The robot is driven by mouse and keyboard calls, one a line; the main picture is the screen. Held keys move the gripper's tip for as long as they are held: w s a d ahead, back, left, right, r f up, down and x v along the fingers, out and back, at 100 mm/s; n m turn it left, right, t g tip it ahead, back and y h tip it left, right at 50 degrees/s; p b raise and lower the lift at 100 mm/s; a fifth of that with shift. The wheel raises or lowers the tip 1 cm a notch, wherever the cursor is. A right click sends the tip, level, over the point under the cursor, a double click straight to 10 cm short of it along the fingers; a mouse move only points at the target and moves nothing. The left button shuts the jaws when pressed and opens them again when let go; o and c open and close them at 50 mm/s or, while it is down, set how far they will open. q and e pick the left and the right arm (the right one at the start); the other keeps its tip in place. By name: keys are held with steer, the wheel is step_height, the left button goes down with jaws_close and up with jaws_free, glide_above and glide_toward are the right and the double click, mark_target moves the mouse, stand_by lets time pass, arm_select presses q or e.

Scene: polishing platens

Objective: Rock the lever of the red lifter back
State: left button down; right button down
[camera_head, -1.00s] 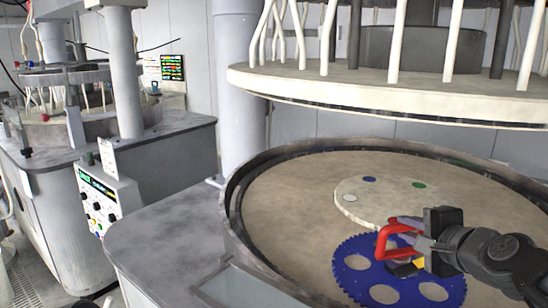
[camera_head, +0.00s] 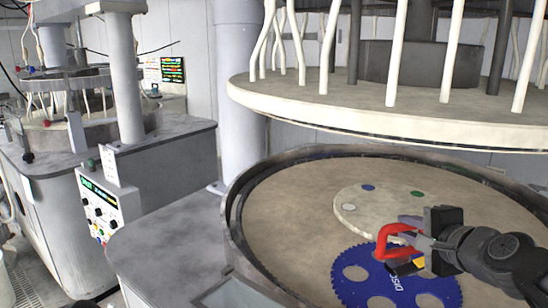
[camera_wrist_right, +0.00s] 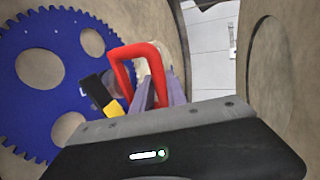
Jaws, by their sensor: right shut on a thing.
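The red lifter (camera_head: 383,238) shows as a red loop handle above the blue toothed disc (camera_head: 340,285). In the right wrist view its red handle (camera_wrist_right: 118,72) stands in front of the disc (camera_wrist_right: 40,38). A black lever (camera_wrist_right: 96,88) with a yellow part (camera_wrist_right: 113,108) shows beside the handle. My right gripper (camera_head: 412,236) is shut on the red lifter, and its fingers (camera_wrist_right: 162,92) lie at the handle. I cannot tell whether the lifter's underside touches the disc. My left gripper is not in view.
The disc lies on the round tan platen (camera_head: 290,215) inside a raised dark rim (camera_head: 232,200). A pale round plate (camera_head: 350,205) with coloured spots lies behind it. A large upper plate (camera_head: 330,110) with white rods hangs above. Another machine (camera_head: 165,145) stands left.

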steer(key=shift+r+p, duration=1.55)
steer(key=shift+r, duration=0.4)
steer(key=s+a+b, duration=0.1)
steer(key=s+a, duration=0.2)
steer(key=s, duration=0.7)
steer(key=s+a+b, duration=0.2)
steer(key=s+a, duration=0.2)
steer(key=s, duration=0.6)
steer(key=s+a+b, duration=0.2)
steer(key=s+a, duration=0.1)
steer(key=s, duration=0.7)
steer(key=shift+s+a, duration=0.15)
steer(key=shift+a, duration=0.25)
stand_by(2.6)
